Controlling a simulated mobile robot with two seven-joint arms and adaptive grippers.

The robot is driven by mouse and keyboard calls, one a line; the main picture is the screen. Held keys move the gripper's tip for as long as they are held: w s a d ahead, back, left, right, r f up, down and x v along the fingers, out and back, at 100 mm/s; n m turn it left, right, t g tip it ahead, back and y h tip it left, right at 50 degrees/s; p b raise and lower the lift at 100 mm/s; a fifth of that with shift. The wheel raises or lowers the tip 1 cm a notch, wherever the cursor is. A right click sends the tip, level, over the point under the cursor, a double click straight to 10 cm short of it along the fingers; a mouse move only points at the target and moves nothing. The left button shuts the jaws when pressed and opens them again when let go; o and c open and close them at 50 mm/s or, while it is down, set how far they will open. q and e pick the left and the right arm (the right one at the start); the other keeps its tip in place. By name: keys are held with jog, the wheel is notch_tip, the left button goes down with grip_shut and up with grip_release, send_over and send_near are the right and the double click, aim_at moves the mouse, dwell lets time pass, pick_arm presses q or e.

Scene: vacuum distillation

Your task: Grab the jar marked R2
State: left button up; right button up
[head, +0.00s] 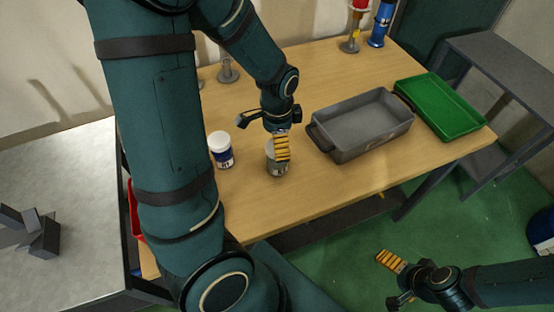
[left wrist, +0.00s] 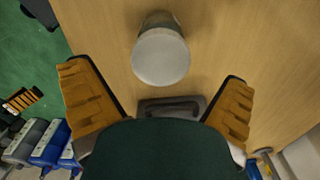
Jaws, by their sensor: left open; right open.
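A grey jar (head: 271,168) with a pale lid stands upright on the wooden table in the head view; its label is too small to read surely. In the left wrist view the jar (left wrist: 160,58) shows from above, ahead of my left gripper and between the lines of its spread fingers. My left gripper (head: 281,148) is open, with its orange-padded fingers over the jar and partly hiding it. Contact cannot be told. My right gripper (head: 391,278) is open and empty, low at the right, away from the table.
A grey tray (head: 345,152) and a green tray (head: 455,125) lie to the right. Red and blue stands (head: 381,22) are at the back. The front table strip is clear.

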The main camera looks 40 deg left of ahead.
pick_arm(q)
notch_tip(320, 180, down, 3)
jog(key=shift+f+b, duration=0.2)
jog(key=shift+b, duration=0.15)
jog(key=c, duration=1.4)
